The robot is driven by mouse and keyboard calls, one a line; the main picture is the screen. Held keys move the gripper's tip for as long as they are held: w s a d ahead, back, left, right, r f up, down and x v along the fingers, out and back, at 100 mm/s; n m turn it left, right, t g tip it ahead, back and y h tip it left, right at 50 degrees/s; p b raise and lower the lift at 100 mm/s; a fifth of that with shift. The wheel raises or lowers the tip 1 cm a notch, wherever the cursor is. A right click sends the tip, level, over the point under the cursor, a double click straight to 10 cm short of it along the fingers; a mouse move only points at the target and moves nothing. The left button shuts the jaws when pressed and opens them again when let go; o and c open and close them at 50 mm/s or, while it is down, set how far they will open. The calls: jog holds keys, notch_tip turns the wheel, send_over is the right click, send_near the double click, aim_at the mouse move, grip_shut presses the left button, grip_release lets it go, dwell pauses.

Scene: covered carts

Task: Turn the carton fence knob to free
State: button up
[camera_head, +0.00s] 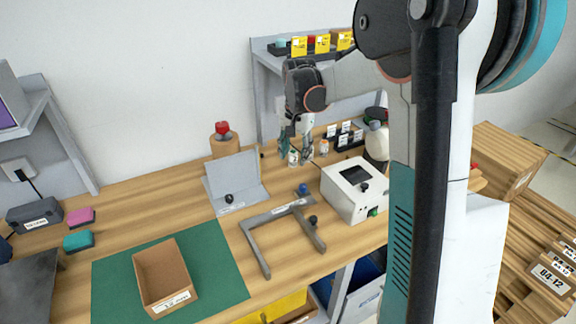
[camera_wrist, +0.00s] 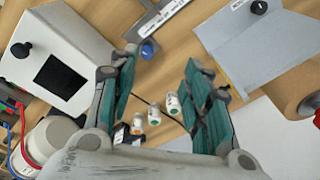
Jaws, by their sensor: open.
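A grey metal U-shaped frame (camera_head: 262,216), which looks like the carton fence, lies on the bench. A black knob (camera_head: 313,220) is on its right arm and a blue knob (camera_head: 303,189) is by its back corner. Part of the frame (camera_wrist: 172,24) and the blue knob (camera_wrist: 148,49) show in the wrist view. I cannot read the frame's label or any knob setting. My gripper (camera_head: 294,158) is open and empty, behind the frame and apart from it. Its spread fingers (camera_wrist: 160,65) show small bottles (camera_wrist: 173,103) beyond them.
A white box (camera_head: 345,205) with a dark screen and black knob stands right of the frame. A grey angled plate (camera_head: 235,172) with a black knob stands left. An open carton (camera_head: 185,266) sits on the green mat (camera_head: 220,268). A shelf rises behind my gripper.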

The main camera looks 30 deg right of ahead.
jog(key=m+g+p, duration=0.1)
jog(key=m+p, duration=0.1)
jog(key=p, duration=0.1)
send_over(303, 185)
notch_tip(303, 185, down, 4)
notch_tip(303, 185, down, 14)
jog(key=b, duration=0.3)
jog(key=shift+c, duration=0.5)
grip_shut()
